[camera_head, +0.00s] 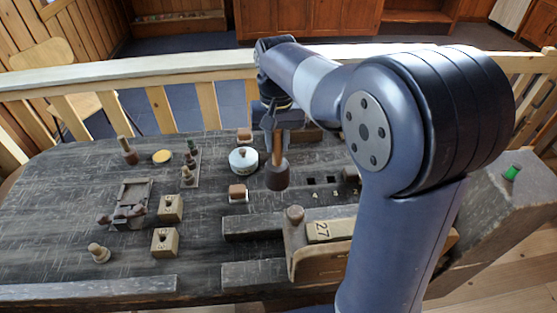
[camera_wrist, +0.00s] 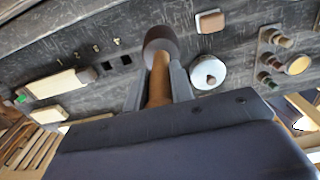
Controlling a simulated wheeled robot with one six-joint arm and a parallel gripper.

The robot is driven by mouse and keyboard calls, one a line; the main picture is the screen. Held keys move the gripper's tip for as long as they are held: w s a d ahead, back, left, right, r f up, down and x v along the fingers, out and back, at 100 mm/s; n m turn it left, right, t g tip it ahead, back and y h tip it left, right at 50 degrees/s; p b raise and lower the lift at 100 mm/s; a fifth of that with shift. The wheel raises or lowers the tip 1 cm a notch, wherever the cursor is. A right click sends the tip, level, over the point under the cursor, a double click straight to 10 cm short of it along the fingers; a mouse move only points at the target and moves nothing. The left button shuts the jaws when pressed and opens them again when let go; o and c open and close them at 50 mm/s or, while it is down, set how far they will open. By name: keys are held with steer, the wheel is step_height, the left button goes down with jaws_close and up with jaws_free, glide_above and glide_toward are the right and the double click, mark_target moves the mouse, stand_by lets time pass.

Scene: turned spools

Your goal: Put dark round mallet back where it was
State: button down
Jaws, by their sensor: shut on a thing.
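The dark round mallet has a dark, rounded head (camera_head: 277,176) and a brown wooden handle (camera_head: 277,148). My gripper (camera_head: 277,128) is shut on the handle, and the mallet hangs upright with its head down, apparently above the dark table. In the wrist view the handle (camera_wrist: 159,80) lies between the two fingers (camera_wrist: 158,95) and the head (camera_wrist: 161,42) points away. The upper end of the handle is hidden by my gripper. The row of square holes (camera_head: 310,180) with small pale numerals lies right of the mallet; the holes also show in the wrist view (camera_wrist: 125,60).
A white round lidded pot (camera_head: 243,161) and a small brown-topped block (camera_head: 238,193) stand just left of the mallet. Another handled tool (camera_head: 127,152) stands at the left. A raised wooden box marked 27 (camera_head: 330,231) is at the front. The left-middle table is partly clear.

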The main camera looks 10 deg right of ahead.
mark_target(278, 166)
steer(key=shift+f, duration=2.35)
steer(key=shift+f, duration=0.15)
steer(key=c, duration=1.2)
jaws_free()
steer(key=shift+c, duration=0.2)
step_height(278, 166, up, 12)
steer(key=shift+r, duration=0.15)
